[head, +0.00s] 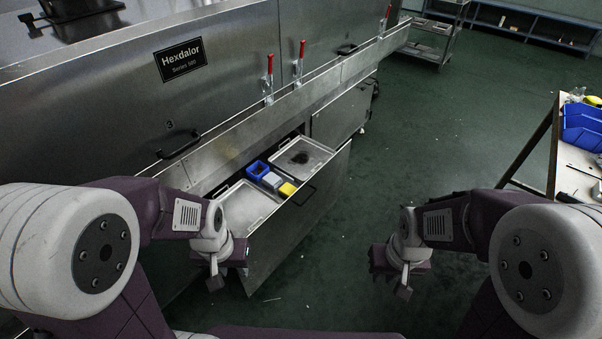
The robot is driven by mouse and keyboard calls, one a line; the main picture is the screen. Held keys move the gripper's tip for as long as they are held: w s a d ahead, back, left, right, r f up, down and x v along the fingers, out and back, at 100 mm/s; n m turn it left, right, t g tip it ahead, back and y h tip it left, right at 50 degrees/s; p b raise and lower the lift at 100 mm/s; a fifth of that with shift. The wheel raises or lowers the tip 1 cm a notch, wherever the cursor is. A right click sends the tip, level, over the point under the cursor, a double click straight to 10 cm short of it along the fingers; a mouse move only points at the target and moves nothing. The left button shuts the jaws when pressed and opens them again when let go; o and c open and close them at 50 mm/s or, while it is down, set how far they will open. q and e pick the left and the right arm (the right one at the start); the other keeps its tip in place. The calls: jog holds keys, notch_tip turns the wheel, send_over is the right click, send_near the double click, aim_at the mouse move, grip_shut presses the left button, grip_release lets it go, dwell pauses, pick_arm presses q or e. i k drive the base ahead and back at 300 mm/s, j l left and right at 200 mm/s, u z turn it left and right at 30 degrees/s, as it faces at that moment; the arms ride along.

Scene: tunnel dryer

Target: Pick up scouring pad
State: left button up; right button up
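An open drawer (238,232) of the steel machine holds a blue open box (257,170), a small grey block (272,181) and a small yellow block (287,189) in a row. The scouring pad may be one of these blocks; at this size I cannot tell which. My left gripper (215,282) hangs pointing down near the drawer's near end, left of and closer to me than the blocks. My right gripper (404,291) hangs over the green floor, right of the drawer and apart from it. Neither gripper visibly holds anything; their finger gaps are not clear.
Two shallow metal trays flank the row; the far tray (302,158) has a dark stain. The machine (230,70) carries red-handled clamps (270,70) above the drawer. A workbench (577,172) with blue bins (582,127) stands right. Green floor (430,130) between is mostly clear.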

aim_at(287, 189)
jog(key=i+l+u, duration=0.15)
jog(key=i+l, duration=0.95)
jog(key=i, duration=0.15)
